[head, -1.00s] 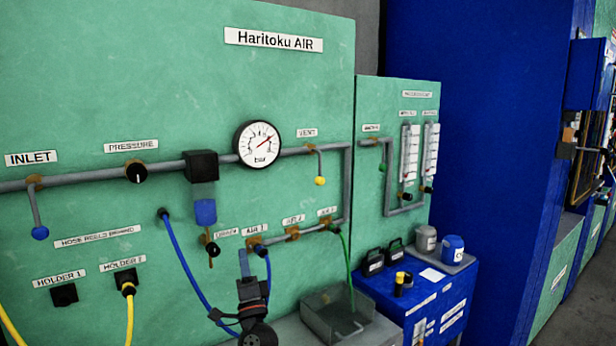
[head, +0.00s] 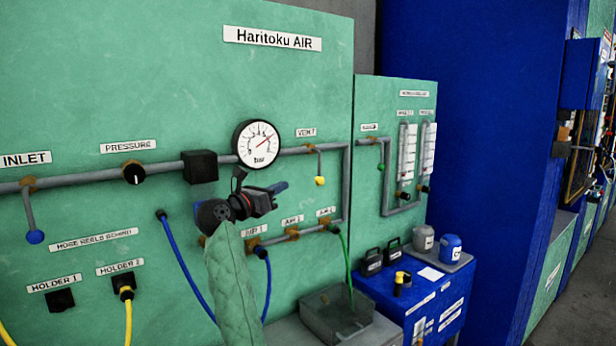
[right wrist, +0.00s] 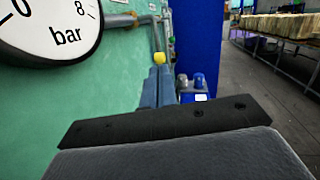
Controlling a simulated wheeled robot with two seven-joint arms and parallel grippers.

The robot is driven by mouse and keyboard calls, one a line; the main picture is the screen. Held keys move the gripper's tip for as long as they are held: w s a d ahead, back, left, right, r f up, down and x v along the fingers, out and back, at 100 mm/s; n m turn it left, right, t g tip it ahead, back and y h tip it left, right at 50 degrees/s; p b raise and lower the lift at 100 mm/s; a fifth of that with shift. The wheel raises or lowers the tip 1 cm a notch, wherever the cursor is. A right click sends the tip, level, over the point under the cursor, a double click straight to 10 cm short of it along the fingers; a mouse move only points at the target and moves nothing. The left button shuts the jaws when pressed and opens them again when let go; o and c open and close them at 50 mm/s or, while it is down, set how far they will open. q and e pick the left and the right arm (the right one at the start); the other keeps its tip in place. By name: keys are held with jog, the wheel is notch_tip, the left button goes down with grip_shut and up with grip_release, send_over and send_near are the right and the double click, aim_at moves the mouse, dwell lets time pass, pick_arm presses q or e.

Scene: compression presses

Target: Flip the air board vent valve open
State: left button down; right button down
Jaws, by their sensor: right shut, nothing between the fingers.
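The vent valve (head: 319,168) is a short grey lever with a yellow knob, hanging straight down from the pipe under the VENT label (head: 306,132). In the right wrist view its yellow knob (right wrist: 159,58) shows beyond my fingers. My right gripper (head: 280,188) is shut and empty, its blue fingertips pointing right, just below the gauge and left of the yellow knob, apart from it. The same fingers show in the right wrist view (right wrist: 158,92). My left gripper is not in view.
The pressure gauge (head: 257,144) sits just above my right gripper. The grey pipe (head: 97,178) runs across the green board. AIR outlets (head: 292,233) and a green hose (head: 345,262) lie below. A clear bin (head: 338,312) stands at the bottom.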

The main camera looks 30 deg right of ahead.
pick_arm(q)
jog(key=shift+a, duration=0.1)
pick_arm(e)
jog(key=shift+w+a+r+m+y, duration=0.1)
jog(key=shift+w+r+m+y, duration=0.25)
jog(key=shift+w+m+y, duration=0.25)
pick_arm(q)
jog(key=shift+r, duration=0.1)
pick_arm(e)
jog(key=shift+s, duration=0.15)
